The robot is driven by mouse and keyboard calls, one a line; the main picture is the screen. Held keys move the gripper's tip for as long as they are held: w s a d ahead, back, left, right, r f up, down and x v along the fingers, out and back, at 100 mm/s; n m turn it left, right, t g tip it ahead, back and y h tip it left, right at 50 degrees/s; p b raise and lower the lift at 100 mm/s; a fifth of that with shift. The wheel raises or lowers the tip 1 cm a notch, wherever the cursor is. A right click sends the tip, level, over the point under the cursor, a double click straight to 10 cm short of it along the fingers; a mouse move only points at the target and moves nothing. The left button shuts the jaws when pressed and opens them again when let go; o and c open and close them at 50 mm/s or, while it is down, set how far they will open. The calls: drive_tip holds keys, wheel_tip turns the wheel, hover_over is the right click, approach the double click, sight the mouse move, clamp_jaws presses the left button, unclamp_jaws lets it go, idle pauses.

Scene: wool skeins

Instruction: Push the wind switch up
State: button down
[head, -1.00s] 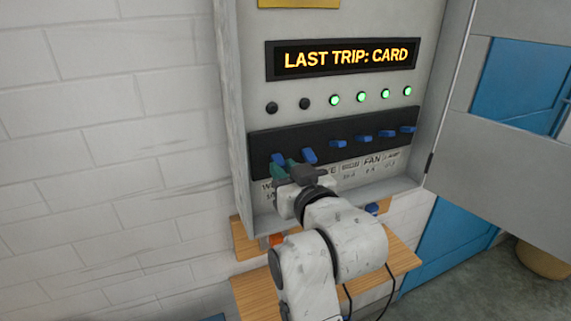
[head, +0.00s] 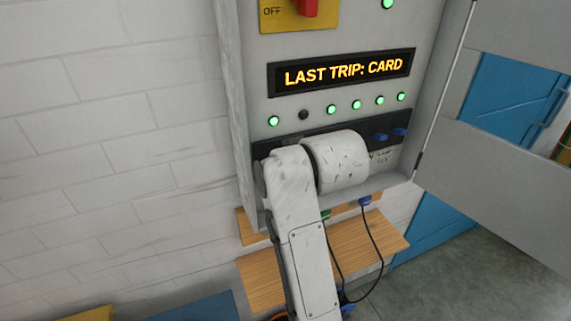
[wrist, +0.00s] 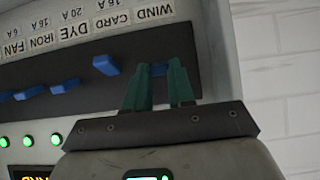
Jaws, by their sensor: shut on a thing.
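The wind switch (wrist: 158,70) is a small blue lever, seen in the upside-down wrist view under the WIND label (wrist: 153,12). My gripper (wrist: 158,75) has its green fingers on either side of it and is shut on it. The fingers hide part of the lever, so its exact tilt is hard to read. In the head view my arm hides the gripper and this switch. The leftmost lamp (head: 273,121) above the switch row glows green.
The card switch (wrist: 107,64) sits close beside my fingers, nearer the labels than the dye switch (wrist: 65,87). The second lamp (head: 303,115) is dark. The display (head: 342,72) reads LAST TRIP: CARD. The open cabinet door (head: 505,140) stands right; a wooden shelf (head: 262,285) is below.

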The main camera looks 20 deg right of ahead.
drive_tip(key=shift+w+r+g, duration=0.1)
drive_tip(key=shift+r+g, duration=0.05)
drive_tip(key=shift+g, duration=0.25)
drive_tip(key=c, duration=1)
unclamp_jaws()
drive_tip(key=shift+o, duration=0.2)
drive_tip(key=v, duration=1)
drive_tip(key=shift+s+r+b, duration=0.2)
drive_tip(key=shift+s+b, duration=0.1)
